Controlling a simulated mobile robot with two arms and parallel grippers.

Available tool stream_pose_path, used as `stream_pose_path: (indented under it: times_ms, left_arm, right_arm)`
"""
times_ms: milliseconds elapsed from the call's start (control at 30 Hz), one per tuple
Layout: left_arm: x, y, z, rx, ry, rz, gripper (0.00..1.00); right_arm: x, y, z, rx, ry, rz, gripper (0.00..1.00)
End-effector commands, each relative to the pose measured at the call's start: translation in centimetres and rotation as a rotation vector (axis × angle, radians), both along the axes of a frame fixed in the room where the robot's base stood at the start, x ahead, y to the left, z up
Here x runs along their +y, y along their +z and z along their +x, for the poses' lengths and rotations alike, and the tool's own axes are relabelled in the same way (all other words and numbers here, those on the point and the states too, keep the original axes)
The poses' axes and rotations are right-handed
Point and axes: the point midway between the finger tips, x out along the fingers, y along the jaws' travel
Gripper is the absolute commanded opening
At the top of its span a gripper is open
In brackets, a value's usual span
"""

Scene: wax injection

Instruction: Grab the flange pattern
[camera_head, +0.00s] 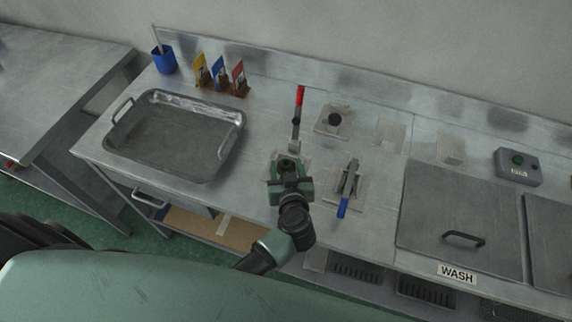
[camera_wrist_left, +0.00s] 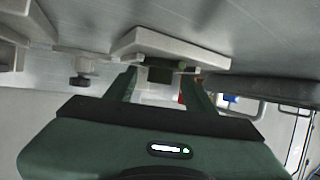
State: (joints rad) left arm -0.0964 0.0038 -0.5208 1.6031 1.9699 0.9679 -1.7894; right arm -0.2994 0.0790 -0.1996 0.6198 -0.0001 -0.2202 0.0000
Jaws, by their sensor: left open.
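My left gripper (camera_head: 290,167) is in the middle of the bench, over a pale plate in front of the red-handled clamp. A dark green piece, apparently the flange pattern (camera_head: 288,162), shows between its fingers and is mostly hidden by the gripper in the head view. In the left wrist view the open fingers (camera_wrist_left: 158,84) stand on either side of the green piece (camera_wrist_left: 158,71), which sits at a pale plate (camera_wrist_left: 128,45). Whether the fingers touch it cannot be told. My right gripper is not in view.
A black knob (camera_head: 334,119) sits on a plate behind. A metal tray (camera_head: 126,147) is at left. A lidded wash basin (camera_head: 455,215) is at right.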

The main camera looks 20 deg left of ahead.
Motion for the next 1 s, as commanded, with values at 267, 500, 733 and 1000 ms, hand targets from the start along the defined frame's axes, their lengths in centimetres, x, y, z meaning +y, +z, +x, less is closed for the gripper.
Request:
stream_pose_path:
  times_ms: [267, 500, 733, 1000]
  left_arm:
    - [0.0, 0.0, 0.0, 0.0, 0.0, -0.001, 0.32]
    - [0.0, 0.0, 0.0, 0.0, 0.0, 0.0, 0.0]
    - [0.0, 0.1, 0.0, 0.001, 0.0, 0.0, 0.0]
    - [0.0, 3.6, 0.0, -0.004, 0.003, -0.005, 0.0]
  right_arm:
    - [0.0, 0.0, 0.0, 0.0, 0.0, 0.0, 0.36]
    - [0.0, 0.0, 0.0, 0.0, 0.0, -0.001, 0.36]
    - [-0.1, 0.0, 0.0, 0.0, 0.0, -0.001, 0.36]
    - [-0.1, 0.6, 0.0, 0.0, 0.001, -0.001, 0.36]
